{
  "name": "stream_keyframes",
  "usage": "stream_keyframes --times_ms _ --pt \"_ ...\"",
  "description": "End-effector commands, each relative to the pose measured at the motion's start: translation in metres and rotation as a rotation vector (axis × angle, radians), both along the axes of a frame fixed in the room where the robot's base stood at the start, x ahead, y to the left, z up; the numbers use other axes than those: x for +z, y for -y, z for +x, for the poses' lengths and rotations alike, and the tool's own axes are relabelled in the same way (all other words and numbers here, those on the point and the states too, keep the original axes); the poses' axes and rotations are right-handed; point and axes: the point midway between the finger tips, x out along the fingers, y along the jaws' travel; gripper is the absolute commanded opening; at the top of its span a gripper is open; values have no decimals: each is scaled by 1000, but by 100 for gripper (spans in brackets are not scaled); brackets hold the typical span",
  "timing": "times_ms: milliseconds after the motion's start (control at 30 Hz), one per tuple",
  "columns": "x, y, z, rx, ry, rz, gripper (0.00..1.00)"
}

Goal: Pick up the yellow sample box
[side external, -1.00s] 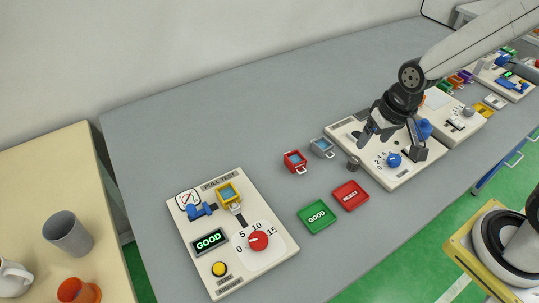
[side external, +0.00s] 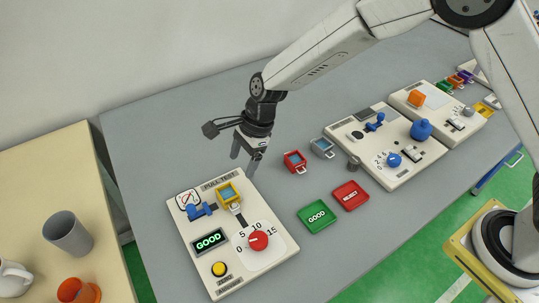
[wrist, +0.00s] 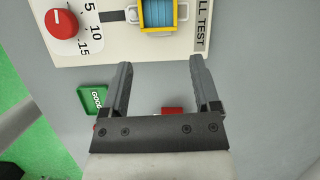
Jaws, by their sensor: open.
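The yellow sample box (side external: 228,194), a small yellow frame with a blue inside, sits on the pull test board (side external: 266,213) near its top edge. In the wrist view the yellow box (wrist: 157,14) is at the top, just beyond the fingertips and roughly centred between them. My gripper (side external: 242,166) is open and empty, pointing down above the table just behind and right of the board. In the wrist view my gripper's two fingers (wrist: 162,65) are spread apart, with a gap between them and the box.
On the board are a blue lever (side external: 200,211), a red dial (side external: 258,240) and a yellow button (side external: 219,269). A red box (side external: 294,161) and a grey box (side external: 322,147) stand to the right. Green (side external: 317,217) and red (side external: 351,195) trays lie in front.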

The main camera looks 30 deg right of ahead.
Motion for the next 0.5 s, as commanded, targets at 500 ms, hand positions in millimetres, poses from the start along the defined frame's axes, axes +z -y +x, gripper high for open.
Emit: stream_keyframes --times_ms 500 --pt "-15 -21 1 -66 -46 22 79"
